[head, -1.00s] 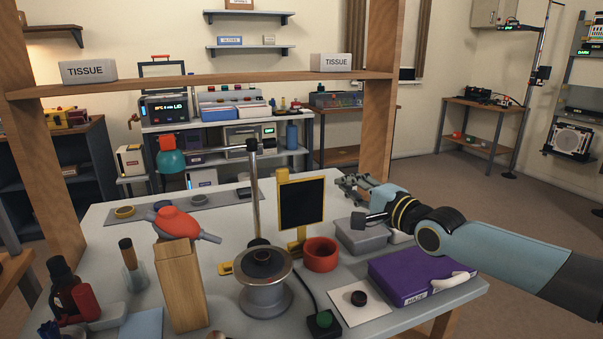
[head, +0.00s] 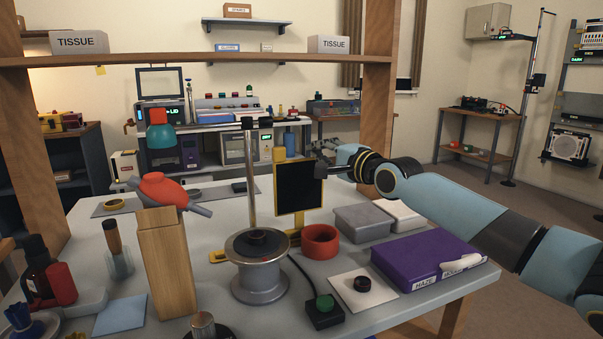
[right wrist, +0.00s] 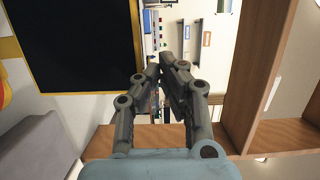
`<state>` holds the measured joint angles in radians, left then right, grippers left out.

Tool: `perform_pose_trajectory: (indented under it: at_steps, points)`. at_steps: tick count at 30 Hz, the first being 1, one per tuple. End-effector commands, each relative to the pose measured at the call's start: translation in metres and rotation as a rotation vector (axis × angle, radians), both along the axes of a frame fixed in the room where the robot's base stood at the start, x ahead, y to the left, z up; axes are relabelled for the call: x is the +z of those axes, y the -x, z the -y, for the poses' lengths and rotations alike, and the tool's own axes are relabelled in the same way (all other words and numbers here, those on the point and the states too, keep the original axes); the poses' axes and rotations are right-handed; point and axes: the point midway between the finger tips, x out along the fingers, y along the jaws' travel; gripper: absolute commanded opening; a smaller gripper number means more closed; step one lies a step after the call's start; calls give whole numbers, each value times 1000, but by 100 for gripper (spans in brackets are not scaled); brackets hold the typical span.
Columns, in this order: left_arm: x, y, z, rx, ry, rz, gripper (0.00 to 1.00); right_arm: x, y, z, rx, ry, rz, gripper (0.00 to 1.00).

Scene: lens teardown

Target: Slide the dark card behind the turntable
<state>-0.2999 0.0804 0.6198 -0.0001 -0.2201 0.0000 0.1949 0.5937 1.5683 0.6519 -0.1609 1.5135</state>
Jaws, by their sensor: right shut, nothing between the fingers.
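The dark card (head: 298,187) is a black panel in a yellow frame, upright on a yellow foot. It stands behind and slightly right of the turntable (head: 259,281), a silver spool-shaped stand with a dark top. In the right wrist view the card (right wrist: 82,40) fills the upper left. My right gripper (head: 316,146) is beyond the card's upper right edge, partly hidden by my wrist. In the right wrist view its fingertips (right wrist: 167,68) are together and empty, apart from the card, to the right of its frame. My left gripper is not in view.
A red ring (head: 320,242) sits right of the turntable. A grey box (head: 362,224) and a purple case (head: 425,262) lie further right. A metal post (head: 250,180) stands left of the card. A wooden shelf frame (head: 380,100) rises behind the table.

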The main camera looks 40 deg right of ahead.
Motion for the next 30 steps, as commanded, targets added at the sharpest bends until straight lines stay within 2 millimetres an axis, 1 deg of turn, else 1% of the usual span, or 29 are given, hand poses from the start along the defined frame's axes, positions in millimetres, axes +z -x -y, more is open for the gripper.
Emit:
perform_pose_trajectory:
  at_steps: [1, 3, 6, 9, 13, 21, 24, 26, 29, 30]
  points:
    - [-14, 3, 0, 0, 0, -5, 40, -6, -9, -1, 1, -1, 2, 0]
    - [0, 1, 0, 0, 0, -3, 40, 2, -10, -15, 3, -5, 0, 0]
    - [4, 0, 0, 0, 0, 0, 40, 2, -12, -27, 2, -5, -1, 0]
    - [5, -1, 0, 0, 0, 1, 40, 2, -14, -35, 2, -3, 0, 0]
    - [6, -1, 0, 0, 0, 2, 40, 1, -15, -39, 1, 0, 0, 0]
    - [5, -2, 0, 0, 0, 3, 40, 1, -15, -40, 1, 0, 0, 0]
    - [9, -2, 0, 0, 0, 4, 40, 2, -16, -44, 1, -3, 0, 0]
    - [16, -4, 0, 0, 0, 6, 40, 4, -18, -52, 1, -5, 1, 0]
    - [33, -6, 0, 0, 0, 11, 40, 7, -24, -76, 1, -10, 2, 0]
    - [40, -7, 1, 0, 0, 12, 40, 8, -27, -88, 1, -10, 2, 0]
